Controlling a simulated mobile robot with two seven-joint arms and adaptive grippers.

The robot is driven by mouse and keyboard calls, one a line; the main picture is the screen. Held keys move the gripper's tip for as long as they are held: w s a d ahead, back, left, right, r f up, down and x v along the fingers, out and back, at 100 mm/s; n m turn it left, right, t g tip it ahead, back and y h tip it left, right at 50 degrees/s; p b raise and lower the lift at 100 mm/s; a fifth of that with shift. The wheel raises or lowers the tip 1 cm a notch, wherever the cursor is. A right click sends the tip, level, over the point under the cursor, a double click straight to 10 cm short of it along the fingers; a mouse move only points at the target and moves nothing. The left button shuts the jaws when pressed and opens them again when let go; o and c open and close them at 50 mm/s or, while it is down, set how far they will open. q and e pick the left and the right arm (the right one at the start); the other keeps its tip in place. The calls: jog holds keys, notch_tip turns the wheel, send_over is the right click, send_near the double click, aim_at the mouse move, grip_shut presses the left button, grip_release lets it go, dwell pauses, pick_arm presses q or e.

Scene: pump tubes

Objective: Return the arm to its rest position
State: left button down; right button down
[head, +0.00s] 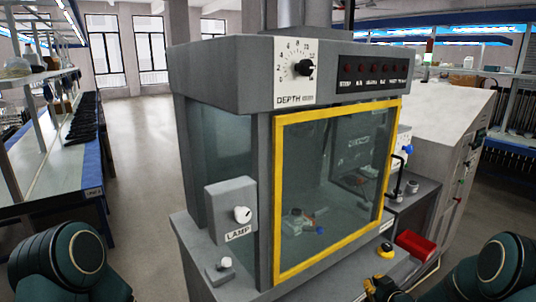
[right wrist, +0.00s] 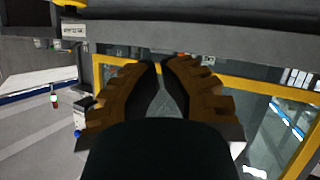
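My right arm comes in at the bottom right of the head view, dark green. Its gripper (head: 376,291) shows only in part at the lower edge, in front of the grey machine (head: 222,72).
The machine has a yellow-framed glass door (head: 278,200), closed, a depth dial (head: 304,68) and a lamp knob box (head: 231,208). A yellow button (head: 385,252) and a red block (head: 415,245) sit low on its right. A long bench (head: 40,170) stands left; floor between is clear.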

jog(key=s+a+f+m+g+y, duration=0.1)
jog(key=s+a+f+m+g, duration=0.15)
jog(key=s+a+f, duration=0.4)
jog(key=s+a+f+m+g, duration=0.2)
jog(key=s+a+f+g, duration=0.15)
jog(key=s+a, duration=0.55)
jog(key=s+a+m+g, duration=0.1)
jog(key=s+a+g, duration=0.2)
jog(key=s, duration=0.5)
jog(key=s+a+f+m+g, duration=0.1)
jog(key=s+a, duration=0.3)
jog(key=s, duration=0.4)
jog(key=shift+a+g+y, duration=0.25)
jog(key=shift+g+y, duration=0.15)
jog(key=shift+g, duration=0.5)
